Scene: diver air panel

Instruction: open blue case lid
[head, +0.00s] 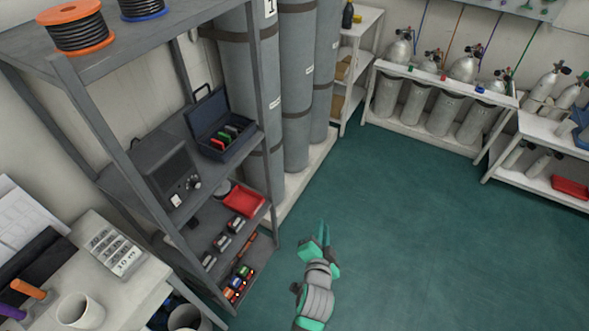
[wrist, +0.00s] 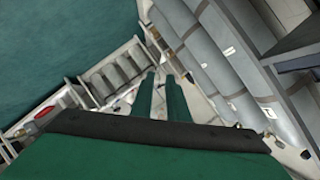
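A dark blue-grey case (head: 232,148) sits on the grey shelf rack at left in the head view. Its lid (head: 209,111) stands raised at the back, and coloured items in red, green and orange show inside. My gripper (head: 322,232) is over the green floor, right of the rack and well apart from the case. In the wrist view its two green fingers (wrist: 160,95) stand a little apart, with nothing between them. The case cannot be made out in the wrist view.
The rack (head: 96,118) also holds a dark box with knobs (head: 168,178) and a red tray (head: 244,200). Tall grey cylinders (head: 298,95) stand behind it. A blue object (head: 581,128) is cut off at the right edge. The green floor (head: 430,240) is clear.

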